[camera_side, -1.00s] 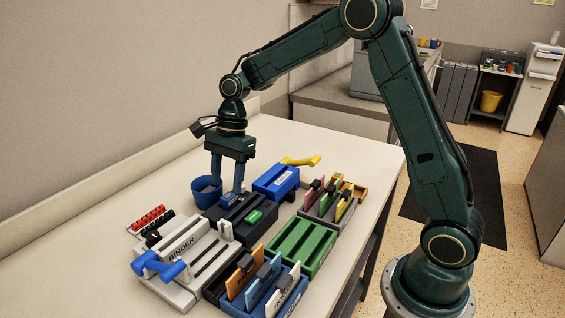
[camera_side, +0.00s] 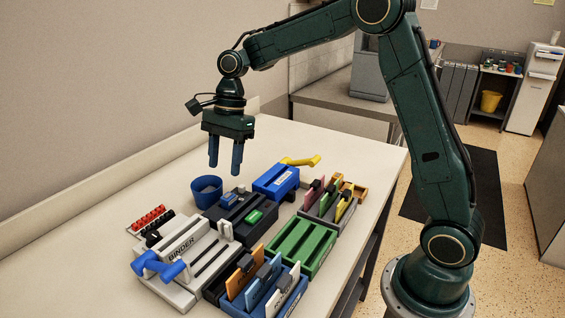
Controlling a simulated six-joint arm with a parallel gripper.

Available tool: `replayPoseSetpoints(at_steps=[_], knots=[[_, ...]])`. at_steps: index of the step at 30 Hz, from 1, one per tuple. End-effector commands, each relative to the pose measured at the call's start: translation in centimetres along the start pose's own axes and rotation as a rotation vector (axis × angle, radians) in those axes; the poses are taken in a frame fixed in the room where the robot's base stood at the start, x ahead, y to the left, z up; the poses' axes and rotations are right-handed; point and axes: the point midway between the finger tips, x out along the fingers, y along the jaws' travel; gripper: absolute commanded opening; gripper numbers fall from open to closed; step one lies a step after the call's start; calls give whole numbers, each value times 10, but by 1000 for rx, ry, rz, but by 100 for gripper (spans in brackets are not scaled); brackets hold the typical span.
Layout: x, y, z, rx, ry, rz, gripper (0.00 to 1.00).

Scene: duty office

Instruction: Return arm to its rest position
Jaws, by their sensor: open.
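My gripper (camera_side: 225,171) points down above the table, its two blue fingers apart and empty. It hangs over the far side of the dark navy box (camera_side: 248,232), clear of everything below. A dark blue cup (camera_side: 206,190) stands on the table just below and left of the fingers. My arm reaches in from the right, bent high over the table.
The white table (camera_side: 110,218) holds a grey binder device (camera_side: 185,258) with a blue handle, a blue box (camera_side: 276,182) with a yellow handle, a green slotted tray (camera_side: 302,245) and a blue card holder (camera_side: 236,306). Free table lies at the left and back.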

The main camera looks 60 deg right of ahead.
Motion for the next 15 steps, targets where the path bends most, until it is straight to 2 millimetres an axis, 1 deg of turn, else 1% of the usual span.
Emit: replayPoseSetpoints(at_steps=[8,11,15], knots=[[-1,1,0,-4,1,-2,48],[-4,4,2,-25,4,-9,48],[-15,14,6,-93,16,-30,48]])
